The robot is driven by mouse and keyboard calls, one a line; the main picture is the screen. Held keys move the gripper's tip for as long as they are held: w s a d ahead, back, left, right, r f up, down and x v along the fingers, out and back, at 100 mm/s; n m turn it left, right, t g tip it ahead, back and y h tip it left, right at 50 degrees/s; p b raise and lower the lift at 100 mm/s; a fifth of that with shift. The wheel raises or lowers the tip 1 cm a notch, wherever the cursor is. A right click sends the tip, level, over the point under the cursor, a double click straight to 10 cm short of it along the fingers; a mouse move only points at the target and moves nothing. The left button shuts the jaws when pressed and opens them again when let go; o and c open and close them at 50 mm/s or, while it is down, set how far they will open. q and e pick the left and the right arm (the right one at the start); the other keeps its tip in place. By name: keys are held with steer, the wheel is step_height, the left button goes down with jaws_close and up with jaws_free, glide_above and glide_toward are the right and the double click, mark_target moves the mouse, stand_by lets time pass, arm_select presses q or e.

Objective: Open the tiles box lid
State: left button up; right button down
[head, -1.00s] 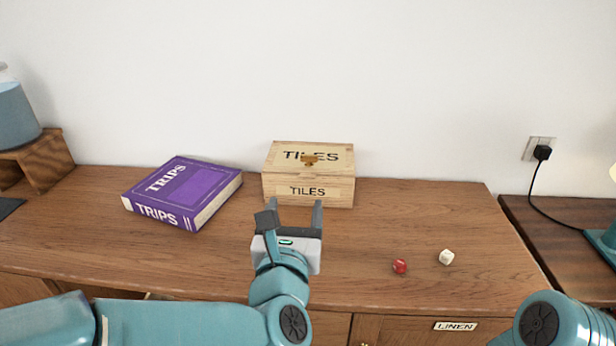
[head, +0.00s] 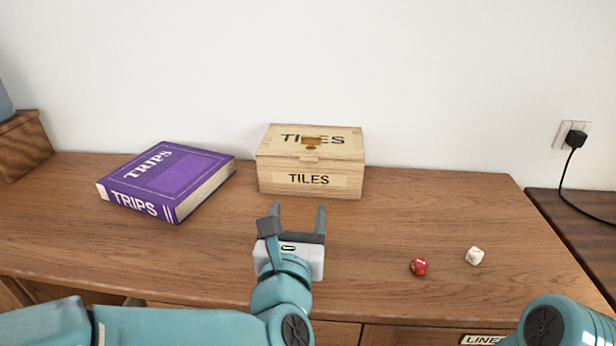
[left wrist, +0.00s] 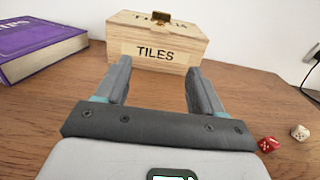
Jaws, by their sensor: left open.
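The tiles box (head: 310,162) is a pale wooden box with a shut lid (head: 340,140), standing at the back of the cabinet top near the wall. A small brass piece (head: 311,141) sits on the lid, and the front carries a TILES label. The box also shows in the left wrist view (left wrist: 155,50), straight ahead between the fingers. My left gripper (head: 298,222) is open and empty, in front of the box and apart from it. Part of my right arm shows at the lower right of the head view; its gripper is out of view.
A thick purple TRIPS book (head: 168,180) lies left of the box. A red die (head: 419,267) and a white die (head: 474,256) lie on the right of the wooden cabinet top (head: 400,210). A plug with a black cord (head: 575,138) is in the wall socket at the right.

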arm_select(q)
steer(key=w+p, duration=0.2)
steer(key=w, duration=1.4)
steer(key=shift+w+f, duration=0.1)
steer(key=shift+w, duration=0.1)
steer(key=shift+c, duration=0.3)
jaws_close()
step_height(320, 180, up, 11)
steer(key=g+p, duration=0.6)
steer(key=p, duration=1.9)
glide_above(309, 162)
steer(key=w, duration=0.1)
steer(key=shift+w+r+p, duration=0.5)
steer(key=shift+w+p, duration=0.15)
steer(key=shift+p, duration=0.15)
steer(key=shift+a, duration=0.1)
